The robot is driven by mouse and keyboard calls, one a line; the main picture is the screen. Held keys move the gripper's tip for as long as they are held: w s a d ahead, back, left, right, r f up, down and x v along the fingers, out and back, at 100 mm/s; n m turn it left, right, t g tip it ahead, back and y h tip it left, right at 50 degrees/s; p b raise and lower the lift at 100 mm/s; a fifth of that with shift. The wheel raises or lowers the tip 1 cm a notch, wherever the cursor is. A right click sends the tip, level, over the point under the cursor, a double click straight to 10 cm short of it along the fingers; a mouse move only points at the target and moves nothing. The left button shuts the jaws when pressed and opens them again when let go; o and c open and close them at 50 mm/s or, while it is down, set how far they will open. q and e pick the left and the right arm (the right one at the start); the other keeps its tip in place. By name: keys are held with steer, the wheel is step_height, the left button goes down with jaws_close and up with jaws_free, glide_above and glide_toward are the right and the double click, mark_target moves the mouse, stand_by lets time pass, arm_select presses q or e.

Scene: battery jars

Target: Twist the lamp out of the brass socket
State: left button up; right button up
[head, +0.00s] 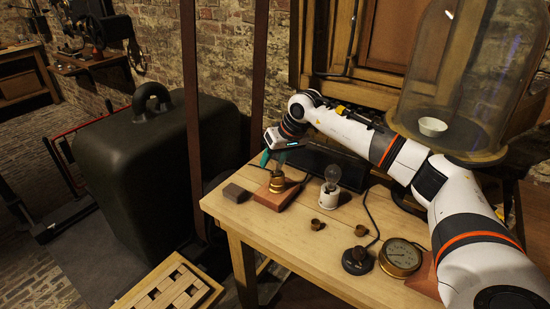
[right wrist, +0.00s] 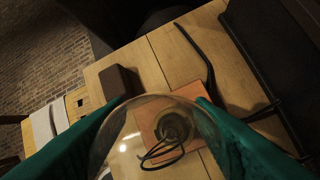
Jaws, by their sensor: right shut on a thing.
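The brass socket (head: 277,185) stands on a reddish wooden block near the table's left corner. My right gripper (head: 275,156) is directly above it, pointing down, with its teal fingers shut on the clear glass lamp. In the right wrist view the lamp (right wrist: 150,128) fills the space between the fingers, and its filament shows through the glass. The wooden block (right wrist: 150,112) shows beneath and through the glass. I cannot tell how deep the lamp sits in the socket. My left gripper is not in view.
A second lamp (head: 332,176) stands in a white holder to the right. A small dark block (head: 237,193) lies left of the socket. Small brown cups (head: 318,224), a round black switch (head: 357,260) and a brass gauge (head: 400,257) lie nearer. A glass dome (head: 450,75) stands behind my right arm.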

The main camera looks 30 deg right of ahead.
steer(key=shift+r, duration=0.2)
steer(key=shift+r+p, duration=0.65)
steer(key=shift+r, duration=0.25)
steer(key=shift+r, duration=0.1)
steer(key=shift+r+p, duration=1.7)
steer(key=shift+r, duration=0.8)
